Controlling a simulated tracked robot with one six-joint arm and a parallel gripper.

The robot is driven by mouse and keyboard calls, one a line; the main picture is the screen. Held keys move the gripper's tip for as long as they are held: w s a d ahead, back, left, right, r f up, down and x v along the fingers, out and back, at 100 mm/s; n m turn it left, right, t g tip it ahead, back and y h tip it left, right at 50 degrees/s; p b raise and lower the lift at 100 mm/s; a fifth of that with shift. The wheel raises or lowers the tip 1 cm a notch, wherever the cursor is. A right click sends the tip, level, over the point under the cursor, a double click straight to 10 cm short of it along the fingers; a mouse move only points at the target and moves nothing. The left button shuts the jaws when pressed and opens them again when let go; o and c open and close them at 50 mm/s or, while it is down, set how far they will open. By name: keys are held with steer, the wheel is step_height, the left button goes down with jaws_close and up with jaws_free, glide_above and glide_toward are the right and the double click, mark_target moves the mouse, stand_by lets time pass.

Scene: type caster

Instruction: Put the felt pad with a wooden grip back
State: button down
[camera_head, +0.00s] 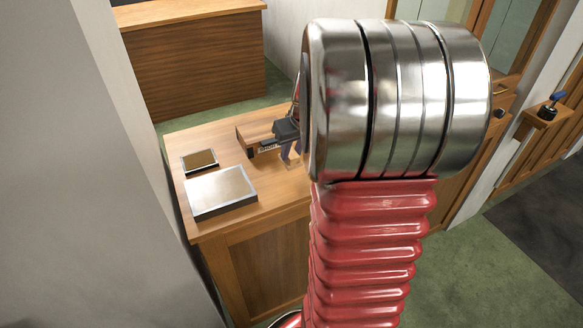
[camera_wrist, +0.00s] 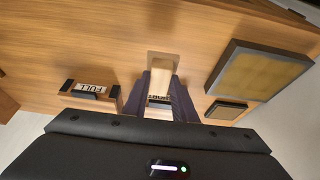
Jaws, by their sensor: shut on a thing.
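My gripper (camera_wrist: 162,84) is over the wooden desk, with its two dark fingers pointing down at the top. It is shut on a pale wooden piece (camera_wrist: 161,78), which looks like the grip of the felt pad. The felt itself cannot be made out. A tan square patch (camera_wrist: 163,56) lies on the desk at the fingertips; I cannot tell whether the held piece touches it. In the head view my gripper (camera_head: 289,150) is partly hidden behind my arm, beside a wooden block.
On the desk (camera_head: 275,188) are a large framed tray (camera_head: 221,192) and a small one (camera_head: 200,160). A wooden block (camera_head: 255,131) is close to my gripper. A wall stands left of the desk.

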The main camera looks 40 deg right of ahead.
mark_target(292, 166)
steer(key=shift+f, duration=1.15)
steer(key=shift+f, duration=1.85)
steer(key=shift+f, duration=0.1)
steer(key=c, duration=1.5)
jaws_free()
steer(key=shift+o, duration=0.2)
steer(key=v, duration=1.2)
